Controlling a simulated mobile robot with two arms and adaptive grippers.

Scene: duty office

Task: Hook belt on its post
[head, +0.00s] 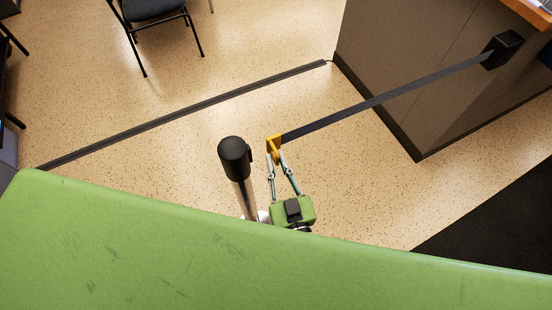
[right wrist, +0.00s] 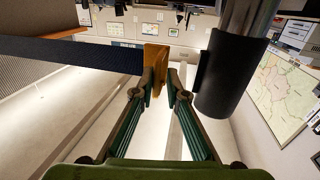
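The dark belt (head: 380,98) runs taut from a black wall unit (head: 501,49) on the counter's side to a yellow end clip (head: 273,148). My right gripper (head: 276,160) is shut on that clip. In the right wrist view the clip (right wrist: 156,66) sits between the fingertips (right wrist: 160,92), with the belt (right wrist: 70,54) leading off left. The post (head: 235,160) has a black head on a silver pole and stands just left of the clip, apart from it. In the right wrist view the post's black head (right wrist: 232,75) is right of the clip. My left gripper is not in view.
A brown counter (head: 400,60) stands at the upper right. A dark floor strip (head: 190,113) crosses the floor behind the post. A folding chair (head: 152,12) is at the top left, and a dark mat (head: 500,220) lies at the right. The floor around the post looks clear.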

